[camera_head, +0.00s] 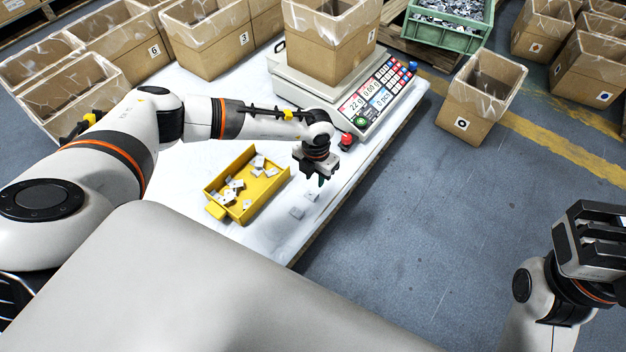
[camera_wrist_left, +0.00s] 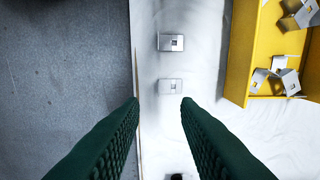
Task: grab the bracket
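My right gripper (camera_head: 594,226) is at the right edge, away from the table.
A yellow tray (camera_head: 216,209) with several loose brackets stands left of the gripper. A counting scale (camera_head: 365,105) bearing a cardboard box (camera_head: 325,38) stands behind it. Several boxes line the table's back and left. The table's right edge (camera_head: 345,195) is close; floor lies beyond.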

